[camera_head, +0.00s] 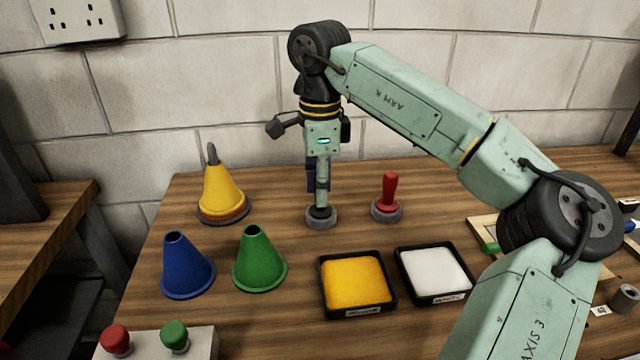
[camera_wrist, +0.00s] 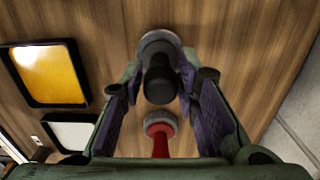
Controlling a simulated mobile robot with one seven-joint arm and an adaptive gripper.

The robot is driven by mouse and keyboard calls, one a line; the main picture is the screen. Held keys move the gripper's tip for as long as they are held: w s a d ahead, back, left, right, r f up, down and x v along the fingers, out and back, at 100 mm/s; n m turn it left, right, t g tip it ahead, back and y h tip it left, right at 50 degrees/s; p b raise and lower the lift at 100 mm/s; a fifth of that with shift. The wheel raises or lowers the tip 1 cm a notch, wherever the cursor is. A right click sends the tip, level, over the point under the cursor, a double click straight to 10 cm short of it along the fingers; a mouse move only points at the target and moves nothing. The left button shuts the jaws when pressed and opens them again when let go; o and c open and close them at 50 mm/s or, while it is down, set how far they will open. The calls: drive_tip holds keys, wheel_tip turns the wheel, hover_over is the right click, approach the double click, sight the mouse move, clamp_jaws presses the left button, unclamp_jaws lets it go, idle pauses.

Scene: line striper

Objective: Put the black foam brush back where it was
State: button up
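The black foam brush (camera_head: 320,213) stands upright on the table behind the yellow tray, its round grey base at the bottom. My gripper (camera_head: 321,198) points straight down over it and hides most of its black handle. In the wrist view the black foam brush (camera_wrist: 160,82) sits between the two purple-padded fingers of my gripper (camera_wrist: 160,88). The fingers are open, with a narrow gap seen on each side of the handle. The base seems to rest on the wood.
A red-handled brush (camera_head: 388,200) stands close to the right. A yellow tray (camera_head: 326,310) and a white tray (camera_head: 407,287) lie in front. Yellow (camera_head: 221,190), green (camera_head: 257,262) and blue (camera_head: 186,268) cones stand left. A red and green button box (camera_head: 200,345) is at front left.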

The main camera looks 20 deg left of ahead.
drive_tip(key=shift+o, duration=1.4)
wheel_tip(320, 180, up, 12)
drive_tip(key=shift+r, duration=0.2)
